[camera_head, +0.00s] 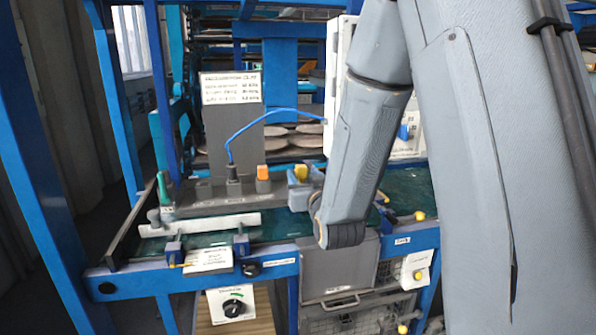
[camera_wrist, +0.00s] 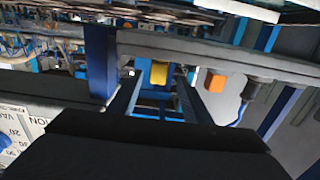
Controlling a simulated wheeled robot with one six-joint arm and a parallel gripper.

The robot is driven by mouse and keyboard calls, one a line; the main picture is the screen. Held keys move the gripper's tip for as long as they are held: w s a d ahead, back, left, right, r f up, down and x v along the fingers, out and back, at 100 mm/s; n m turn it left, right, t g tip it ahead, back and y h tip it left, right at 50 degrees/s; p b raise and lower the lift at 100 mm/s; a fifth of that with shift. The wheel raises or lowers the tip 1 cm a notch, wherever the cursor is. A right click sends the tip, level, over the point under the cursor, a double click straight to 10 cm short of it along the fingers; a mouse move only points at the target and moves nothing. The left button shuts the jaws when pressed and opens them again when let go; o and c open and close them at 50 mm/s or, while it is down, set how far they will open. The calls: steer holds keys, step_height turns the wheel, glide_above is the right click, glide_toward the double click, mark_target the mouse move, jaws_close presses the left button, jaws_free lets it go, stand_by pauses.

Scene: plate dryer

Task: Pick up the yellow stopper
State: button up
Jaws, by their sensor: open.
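The yellow stopper (camera_head: 301,172) stands at the right end of the row on the grey rail, beside my arm in the head view. In the wrist view the yellow stopper (camera_wrist: 158,73) shows between the far ends of my two fingers. My gripper (camera_wrist: 158,84) is open, with one finger on each side of the stopper's image. I cannot tell whether either finger touches it. In the head view my forearm hides most of the gripper.
An orange stopper (camera_head: 262,172) stands just left of the yellow one, also seen in the wrist view (camera_wrist: 215,82). A black plug with a blue cable (camera_head: 233,172) is further left. A sign (camera_head: 231,87) stands behind. A white control panel (camera_head: 407,130) is right of my forearm.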

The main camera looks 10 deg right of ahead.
steer(key=w, duration=0.2)
steer(key=w+p, duration=0.1)
steer(key=w, duration=0.1)
steer(key=w+p, duration=0.1)
steer(key=w, duration=0.2)
steer(key=shift+w+d+r, duration=0.1)
steer(key=shift+d+r, duration=0.1)
steer(key=shift+r, duration=0.05)
steer(key=shift+w, duration=0.6)
steer(key=c, duration=1.1)
steer(key=shift+c, duration=0.2)
step_height(320, 180, up, 2)
steer(key=shift+s+r+b, duration=0.4)
steer(key=shift+r+b, duration=0.05)
steer(key=shift+r, duration=0.25)
steer(key=s, duration=1.1)
steer(key=shift+s, duration=0.25)
